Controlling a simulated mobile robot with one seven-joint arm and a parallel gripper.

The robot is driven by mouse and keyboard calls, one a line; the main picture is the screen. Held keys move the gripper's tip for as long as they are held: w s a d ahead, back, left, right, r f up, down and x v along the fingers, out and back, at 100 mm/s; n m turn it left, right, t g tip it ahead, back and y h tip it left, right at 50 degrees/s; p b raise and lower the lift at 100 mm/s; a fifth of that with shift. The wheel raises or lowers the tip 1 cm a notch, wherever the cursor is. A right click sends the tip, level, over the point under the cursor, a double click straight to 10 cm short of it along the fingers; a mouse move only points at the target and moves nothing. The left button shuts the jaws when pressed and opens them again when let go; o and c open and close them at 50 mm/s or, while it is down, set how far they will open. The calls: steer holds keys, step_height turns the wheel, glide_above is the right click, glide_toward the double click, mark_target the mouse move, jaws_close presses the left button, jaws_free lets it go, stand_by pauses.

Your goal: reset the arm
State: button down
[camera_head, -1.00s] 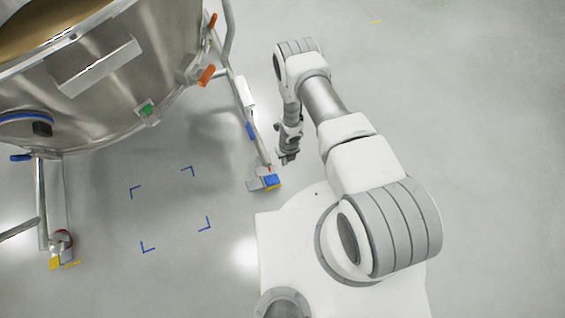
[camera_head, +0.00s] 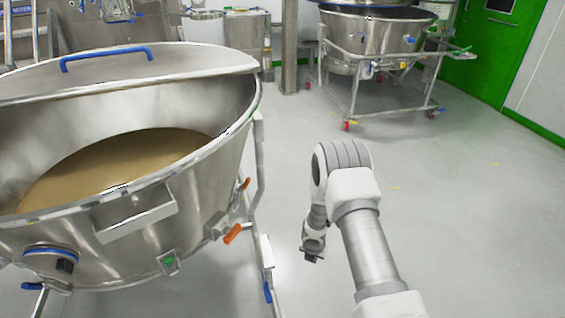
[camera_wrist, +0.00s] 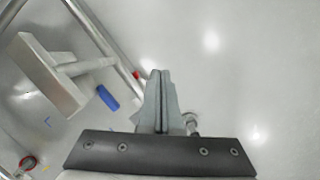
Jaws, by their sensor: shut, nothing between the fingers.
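My gripper (camera_head: 312,256) is at the end of my arm, which is bent at the elbow and hangs down over bare floor, right of the large steel bowl. In the wrist view my gripper (camera_wrist: 161,76) shows two grey fingers pressed together with nothing between them. It points down toward the floor, with the bowl's wheeled frame to its left and apart from it.
A steel bowl (camera_head: 228,118) holding tan powder stands at left on a tubular frame with orange and blue handles. A second bowl on a cart (camera_head: 345,50) stands at the back. A green door (camera_head: 487,60) is at back right. Floor at right is clear.

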steer(key=w+d+r+m+t+h, duration=0.1)
steer(key=w+d+r+m, duration=0.15)
steer(key=r, duration=0.65)
steer(key=w+d+r+m, duration=0.1)
steer(key=r+m, duration=0.3)
steer(key=r, duration=0.4)
steer(key=s+d+r+m+h, duration=0.1)
steer(key=s+d+r+m, duration=0.2)
steer(key=r, duration=0.6)
steer(key=s+r+m, duration=0.2)
steer(key=r+m, duration=0.3)
steer(key=r, duration=0.3)
steer(key=s+r+m+t+y, duration=0.1)
steer(key=s+r+m, duration=1.25)
steer(key=s, duration=0.65)
steer(key=s+a+r+m+y, duration=0.2)
steer(key=s+a+r+m, duration=0.1)
steer(key=s, duration=0.6)
step_height(320, 180, up, 16)
steer(key=p, duration=1.6)
steer(key=shift+r+t+p, duration=0.2)
steer(key=shift+t+p, duration=0.1)
steer(key=shift+a, duration=0.1)
